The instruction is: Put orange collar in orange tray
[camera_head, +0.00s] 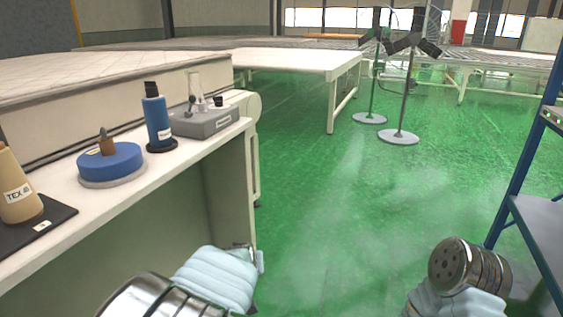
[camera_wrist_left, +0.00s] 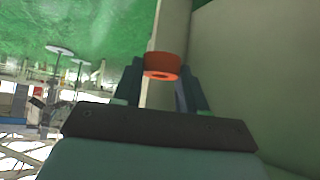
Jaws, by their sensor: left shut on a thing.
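The orange collar (camera_wrist_left: 162,61) is a short ring with a pale hole, seen in the left wrist view. My left gripper (camera_wrist_left: 159,70) is shut on it, with one dark finger on each side. In the head view my left gripper (camera_head: 248,256) is partly hidden by my own wrist, low beside the end of the workbench, and the collar cannot be made out there. My right arm shows at the lower right of the head view, but its gripper jaws are not seen. No orange tray can be made out in either view.
The workbench (camera_head: 120,195) at left holds a tan cone (camera_head: 17,190), a blue spool (camera_head: 110,163), a blue bottle (camera_head: 156,117) and a grey device (camera_head: 205,120). A blue-framed shelf (camera_head: 545,225) stands at right. Green floor (camera_head: 330,200) is clear between them.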

